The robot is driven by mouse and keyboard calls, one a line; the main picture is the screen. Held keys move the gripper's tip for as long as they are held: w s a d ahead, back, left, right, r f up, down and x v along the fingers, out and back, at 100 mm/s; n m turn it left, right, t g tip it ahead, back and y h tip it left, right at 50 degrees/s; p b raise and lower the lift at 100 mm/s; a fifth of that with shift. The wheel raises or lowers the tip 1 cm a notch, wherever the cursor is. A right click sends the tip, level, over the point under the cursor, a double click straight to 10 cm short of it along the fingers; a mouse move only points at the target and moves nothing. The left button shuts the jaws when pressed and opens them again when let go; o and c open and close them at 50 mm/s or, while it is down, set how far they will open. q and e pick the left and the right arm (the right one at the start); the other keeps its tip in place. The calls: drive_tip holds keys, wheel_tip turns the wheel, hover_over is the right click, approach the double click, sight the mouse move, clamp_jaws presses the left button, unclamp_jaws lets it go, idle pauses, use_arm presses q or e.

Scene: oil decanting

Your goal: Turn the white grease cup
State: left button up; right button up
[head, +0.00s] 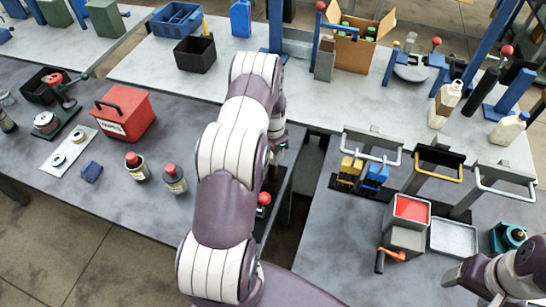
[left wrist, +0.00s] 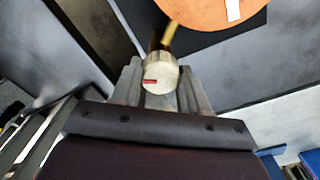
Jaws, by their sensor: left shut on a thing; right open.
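The white grease cup (left wrist: 159,76) shows in the left wrist view as a small pale round cap with a red mark on its face. A brass stem (left wrist: 168,36) runs up behind it. My left gripper (left wrist: 161,88) is shut on the cup, with one finger on each side. In the head view my left arm hides the cup and most of that gripper. My right gripper (head: 472,277) is at the lower right of the head view, open, apart from the cup.
An orange disc (left wrist: 205,10) with a white stripe is close above the cup in the wrist view. A red box (head: 125,115) and two red-capped bottles stand on the left table. A crank-handled grey box (head: 404,240) and several handled frames stand right.

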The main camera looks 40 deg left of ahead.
use_arm(q)
drive_tip(key=shift+m+b, duration=1)
drive_tip(key=shift+m, duration=0.6)
drive_tip(key=shift+r, duration=0.15)
drive_tip(key=o, duration=0.9)
drive_tip(key=shift+o, duration=0.8)
drive_tip(key=shift+r+b, duration=0.3)
drive_tip(key=shift+b, duration=0.05)
wheel_tip(320, 180, up, 12)
drive_tip(key=b, duration=0.3)
drive_tip(key=shift+b, duration=0.4)
